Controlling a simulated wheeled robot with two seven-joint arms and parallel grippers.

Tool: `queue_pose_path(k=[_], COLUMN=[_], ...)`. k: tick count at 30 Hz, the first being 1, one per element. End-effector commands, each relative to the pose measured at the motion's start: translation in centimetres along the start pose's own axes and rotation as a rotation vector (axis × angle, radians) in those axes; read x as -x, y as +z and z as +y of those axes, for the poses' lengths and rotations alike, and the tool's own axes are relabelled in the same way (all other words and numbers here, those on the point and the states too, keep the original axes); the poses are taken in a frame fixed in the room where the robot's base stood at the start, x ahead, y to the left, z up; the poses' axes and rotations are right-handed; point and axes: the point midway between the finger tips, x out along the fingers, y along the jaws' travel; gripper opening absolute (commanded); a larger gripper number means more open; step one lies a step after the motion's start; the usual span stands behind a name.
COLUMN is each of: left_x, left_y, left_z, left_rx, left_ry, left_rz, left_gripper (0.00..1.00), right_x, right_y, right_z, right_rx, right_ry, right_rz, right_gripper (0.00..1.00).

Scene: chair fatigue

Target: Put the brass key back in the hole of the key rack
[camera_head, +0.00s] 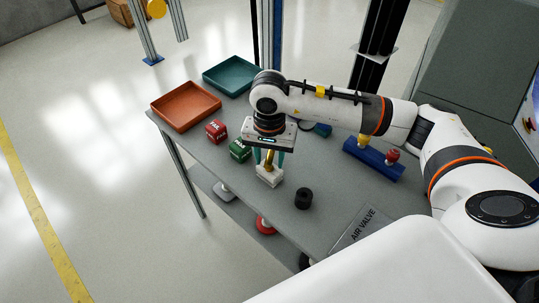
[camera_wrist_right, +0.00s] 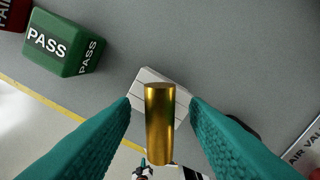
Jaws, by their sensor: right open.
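The brass key (camera_head: 269,158) is a gold cylinder standing upright over a small white block (camera_head: 269,177), which looks like the key rack. Its lower end meets the block, but I cannot tell how deep it sits in a hole. My right gripper (camera_head: 269,155) points down over the block, with its teal fingers on either side of the key. In the right wrist view the key (camera_wrist_right: 160,125) stands between the open fingertips, with visible gaps, and the white block (camera_wrist_right: 148,77) is behind it. My left gripper is not in view.
Green PASS (camera_head: 240,150) and red FAIL (camera_head: 216,131) blocks stand left of the gripper. A black cylinder (camera_head: 303,198) is to its right. A blue holder (camera_head: 373,160) carries yellow and red knobs. Orange (camera_head: 186,122) and teal (camera_head: 226,91) trays sit at the back.

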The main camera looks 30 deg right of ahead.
Motion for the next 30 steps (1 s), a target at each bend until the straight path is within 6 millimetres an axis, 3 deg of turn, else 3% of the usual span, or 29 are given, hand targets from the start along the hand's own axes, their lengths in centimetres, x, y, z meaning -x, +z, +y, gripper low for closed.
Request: queue_pose_path(k=[5,18,24,30], left_x=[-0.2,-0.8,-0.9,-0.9], left_y=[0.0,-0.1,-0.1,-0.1], left_z=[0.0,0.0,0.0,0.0], left_rx=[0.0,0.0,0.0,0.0], left_ry=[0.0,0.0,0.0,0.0], left_rz=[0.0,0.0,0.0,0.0], left_gripper=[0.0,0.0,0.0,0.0], right_x=[1.4,10.1,11.8,12.0], right_y=[0.1,0.1,0.0,0.0], right_z=[0.1,0.1,0.0,0.0], right_rx=[-0.001,0.0,0.0,0.0], right_ry=[0.004,0.003,0.001,0.001], right_rz=[-0.002,-0.003,-0.001,0.0], right_gripper=[0.41,0.41,0.41,0.41])
